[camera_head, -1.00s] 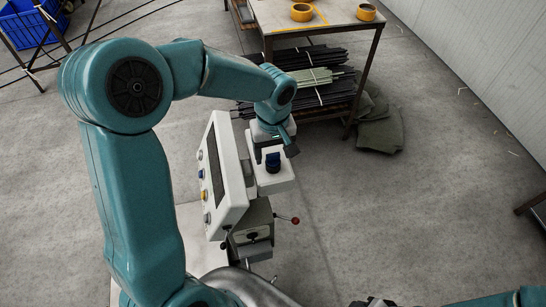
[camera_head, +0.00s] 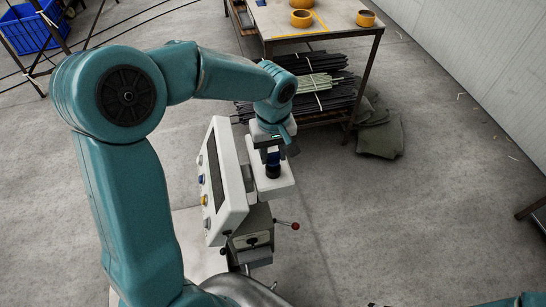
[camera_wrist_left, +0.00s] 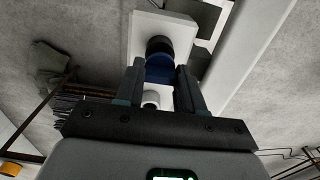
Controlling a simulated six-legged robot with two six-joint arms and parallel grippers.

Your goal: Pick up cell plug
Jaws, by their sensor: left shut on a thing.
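The cell plug (camera_head: 273,159) is a small blue and black cylinder. It stands upright on the white block (camera_head: 284,182) of the machine in the head view. In the left wrist view the cell plug (camera_wrist_left: 160,67) shows its blue part between the fingers and its black part beyond them. My left gripper (camera_head: 272,151) comes down over it from above. In the left wrist view the left gripper (camera_wrist_left: 160,84) is shut on the blue part. The plug appears to be still on the block. My right gripper is out of view; only a bit of teal arm shows at the bottom right.
A grey-white control panel (camera_head: 223,181) with coloured buttons stands close left of the plug. A lever with a red knob (camera_head: 295,226) sticks out below it. A table (camera_head: 330,22) with yellow tape rolls and stacked dark rods stands behind.

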